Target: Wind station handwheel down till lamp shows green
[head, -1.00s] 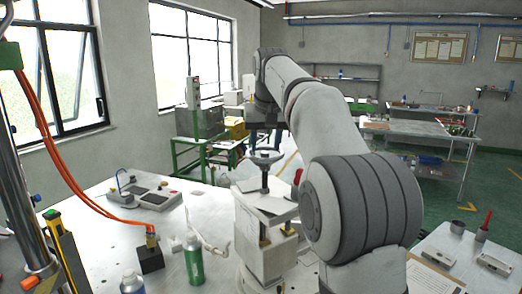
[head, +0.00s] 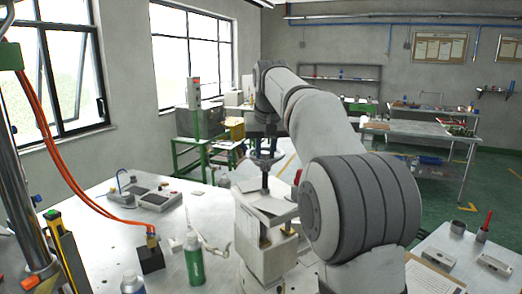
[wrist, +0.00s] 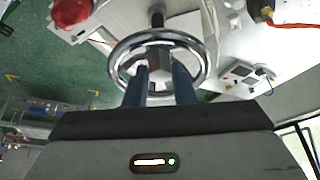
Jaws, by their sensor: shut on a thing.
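The handwheel (wrist: 118,55) is a shiny metal ring on a dark spindle, seen close up in the wrist view. My gripper (wrist: 160,70) reaches its two blue-grey fingers inside the ring, one on each side of the grey middle part, and is shut on the handwheel. In the head view the handwheel (head: 264,160) sits on top of the spindle of the pale station (head: 262,240), partly hidden by my wrist. A red rounded part (wrist: 70,12) shows beside the wheel in the wrist view. I cannot make out the lamp or its colour.
A bench (head: 100,215) at left carries a green bottle (head: 194,262), a black block with orange hoses (head: 150,257) and a flat device (head: 158,199). A side table (head: 470,250) stands at right. Green floor lies beyond.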

